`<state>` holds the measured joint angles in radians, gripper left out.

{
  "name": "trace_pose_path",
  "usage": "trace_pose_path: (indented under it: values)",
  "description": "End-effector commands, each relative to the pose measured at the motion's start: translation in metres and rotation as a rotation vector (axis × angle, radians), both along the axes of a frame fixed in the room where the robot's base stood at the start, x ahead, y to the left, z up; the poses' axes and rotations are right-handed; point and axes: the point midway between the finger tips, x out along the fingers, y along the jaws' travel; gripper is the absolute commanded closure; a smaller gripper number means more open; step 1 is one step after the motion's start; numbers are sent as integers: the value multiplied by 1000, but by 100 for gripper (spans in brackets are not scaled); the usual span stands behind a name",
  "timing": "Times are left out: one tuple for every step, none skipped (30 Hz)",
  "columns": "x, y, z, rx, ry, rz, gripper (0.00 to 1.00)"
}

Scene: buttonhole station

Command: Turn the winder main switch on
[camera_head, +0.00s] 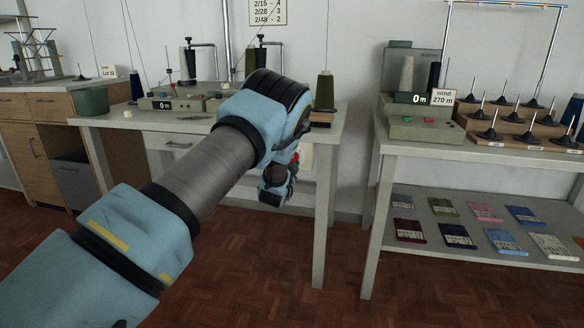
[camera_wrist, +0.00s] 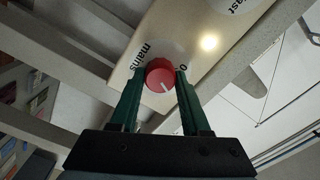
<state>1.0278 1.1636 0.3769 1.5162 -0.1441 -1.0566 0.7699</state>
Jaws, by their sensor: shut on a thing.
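The red main switch knob (camera_wrist: 161,80) sits on a cream panel (camera_wrist: 195,45) marked "mains" and "0" in the wrist view. The white line on the knob points to the lower right of that picture, away from both marks. My gripper (camera_wrist: 158,74) is shut on the knob, one green finger on each side. In the head view the cream panel (camera_head: 306,156) hangs under the right end of the left table, with a little of the red knob (camera_head: 295,157) showing. My arm hides most of it there.
The left table (camera_head: 345,112) carries a grey-green machine (camera_head: 172,104) reading "0 m" and a green cone (camera_head: 325,92). The right table (camera_head: 440,149) holds another machine (camera_head: 408,122) reading "0 m", a "wind 270 m" card (camera_head: 443,96) and several spindles. Folded cloths lie on its lower shelf (camera_head: 400,250).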

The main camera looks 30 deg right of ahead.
Motion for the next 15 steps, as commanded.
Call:
trace_pose_path:
  values:
    - [-1,-1,-4,31,-29,-2,100]
    - [-1,-1,-4,49,-46,-2,100]
    - [-1,-1,-4,73,-68,-2,100]
    - [-1,-1,-3,89,-84,-1,100]
    - [-1,-1,-3,106,-100,-1,100]
    - [-1,-1,-3,127,-119,-1,100]
    - [-1,-1,-3,142,-133,-2,100]
    - [-1,-1,-3,155,-146,-1,100]
    - [-1,-1,-3,173,-163,-1,100]
    - [-1,0,-2,185,-174,-1,100]
    - [-1,-1,-2,198,-184,-1,100]
    - [-1,-1,-2,211,-197,-1,100]
    - [-1,-1,-2,221,-206,-1,100]
    - [-1,-1,-2,230,-215,-1,100]
    - [-1,-1,-2,241,-224,-1,100]
